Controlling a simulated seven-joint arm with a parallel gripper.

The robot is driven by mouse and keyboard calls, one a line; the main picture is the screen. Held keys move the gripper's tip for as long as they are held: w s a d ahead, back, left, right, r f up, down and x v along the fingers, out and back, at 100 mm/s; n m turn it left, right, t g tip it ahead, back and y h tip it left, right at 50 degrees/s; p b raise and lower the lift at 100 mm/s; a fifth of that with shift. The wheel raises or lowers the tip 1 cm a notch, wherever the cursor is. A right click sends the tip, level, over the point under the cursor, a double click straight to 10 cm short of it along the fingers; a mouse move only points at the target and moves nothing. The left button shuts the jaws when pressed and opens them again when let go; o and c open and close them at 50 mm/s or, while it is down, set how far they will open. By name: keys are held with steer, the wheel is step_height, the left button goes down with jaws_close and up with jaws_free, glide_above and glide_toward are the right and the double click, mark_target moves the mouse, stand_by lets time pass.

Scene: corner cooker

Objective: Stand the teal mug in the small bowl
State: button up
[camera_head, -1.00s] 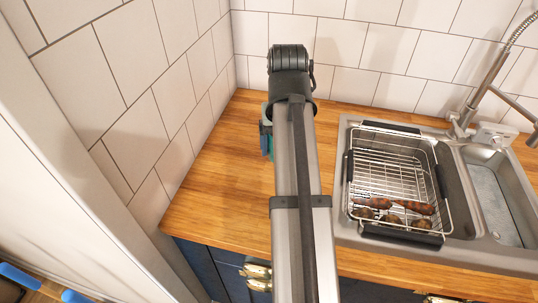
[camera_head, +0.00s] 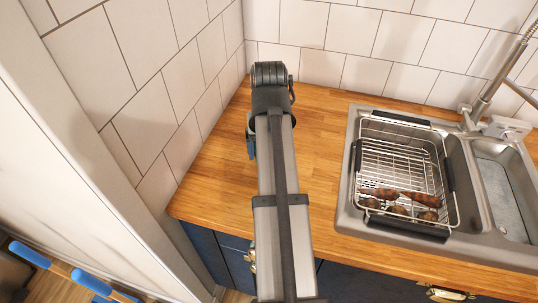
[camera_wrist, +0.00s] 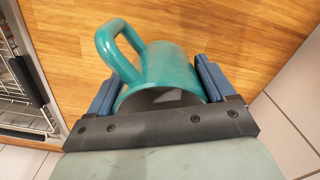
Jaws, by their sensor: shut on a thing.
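The teal mug (camera_wrist: 170,68) fills the middle of the wrist view, its handle toward the upper left and its mouth toward my gripper. My gripper (camera_wrist: 157,84) is shut on the mug, with one blue finger on each side of its body. In the head view my arm hides the mug, and only a blue part of my gripper (camera_head: 251,147) shows left of the arm, over the left part of the counter. I cannot tell whether the mug touches the counter. The small bowl is not visible in either view.
The wooden counter (camera_head: 319,130) is clear between my arm and the sink (camera_head: 345,205). A wire rack (camera_head: 395,160) with several brown items stands in the sink. The faucet (camera_head: 486,95) is at the back right. Tiled walls (camera_head: 335,40) close the corner at the back and left.

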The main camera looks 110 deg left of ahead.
steer(key=shift+f, duration=1.5)
steer(key=o, duration=1.1)
steer(key=shift+f, duration=0.15)
step_height(320, 180, up, 12)
steer(key=shift+f, duration=0.1)
steer(key=shift+r, duration=0.25)
steer(key=c, duration=1.1)
